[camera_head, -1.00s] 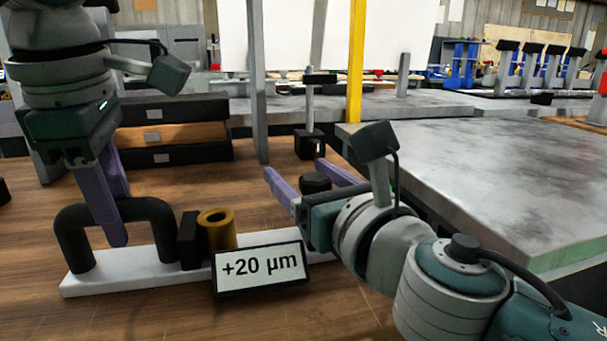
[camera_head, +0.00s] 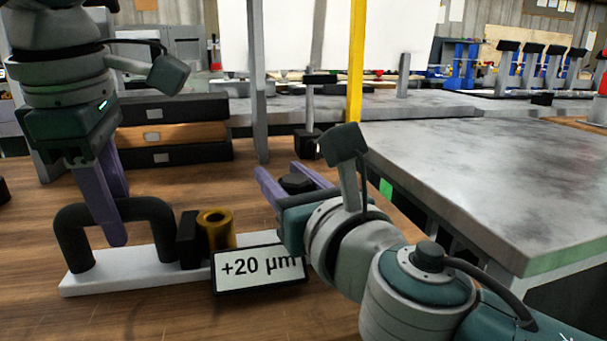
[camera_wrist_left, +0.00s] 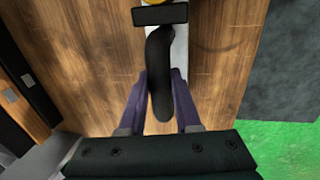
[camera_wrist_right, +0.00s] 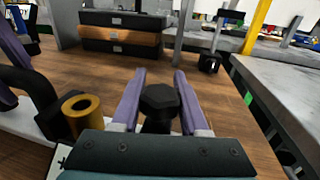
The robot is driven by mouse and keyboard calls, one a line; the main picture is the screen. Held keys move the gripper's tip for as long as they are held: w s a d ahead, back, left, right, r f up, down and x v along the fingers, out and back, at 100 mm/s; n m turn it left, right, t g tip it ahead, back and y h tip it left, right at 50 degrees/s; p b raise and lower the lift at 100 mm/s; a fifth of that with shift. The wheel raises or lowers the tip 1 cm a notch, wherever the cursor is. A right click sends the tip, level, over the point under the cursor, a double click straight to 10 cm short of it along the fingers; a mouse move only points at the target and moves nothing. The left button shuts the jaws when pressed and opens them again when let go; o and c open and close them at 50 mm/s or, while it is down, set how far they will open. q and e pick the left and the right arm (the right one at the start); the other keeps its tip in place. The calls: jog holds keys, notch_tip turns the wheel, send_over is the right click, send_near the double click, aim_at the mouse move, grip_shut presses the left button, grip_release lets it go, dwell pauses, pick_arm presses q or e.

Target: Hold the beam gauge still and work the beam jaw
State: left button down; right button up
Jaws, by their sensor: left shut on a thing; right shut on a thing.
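The beam gauge has a white beam (camera_head: 122,275) lying on the wooden bench, with a black arched handle (camera_head: 148,210) at its left end. My left gripper (camera_head: 119,220) is shut on the handle, which shows between its fingers in the left wrist view (camera_wrist_left: 160,85). A black block (camera_head: 188,240) and a brass ring (camera_head: 215,230) stand side by side on the beam. My right gripper (camera_head: 280,170) is shut on a black hexagonal knob (camera_wrist_right: 160,98). The beam jaw below the knob is hidden.
A stack of drawers (camera_head: 175,130) stands behind the gauge. A grey slab table (camera_head: 480,175) is close on the right of my right arm. A black-based stand (camera_head: 307,143) and a yellow post (camera_head: 356,70) are behind. The front bench wood is clear.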

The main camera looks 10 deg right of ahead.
jog(key=a, duration=0.6)
jog(key=shift+s+a, duration=0.1)
jog(key=shift+a, duration=0.25)
jog(key=shift+o, duration=0.4)
jog(key=shift+a, duration=0.1)
jog(key=o, duration=0.9)
jog(key=shift+a, duration=0.1)
jog(key=shift+d, duration=0.25)
jog(key=shift+s+d, duration=0.1)
jog(key=shift+s, duration=0.05)
jog(key=s, duration=0.3)
jog(key=s+d, duration=0.1)
jog(key=s, duration=0.3)
jog(key=s+d, duration=0.1)
jog(key=s, duration=0.3)
jog(key=shift+s+d, duration=0.1)
jog(key=shift+s, duration=0.15)
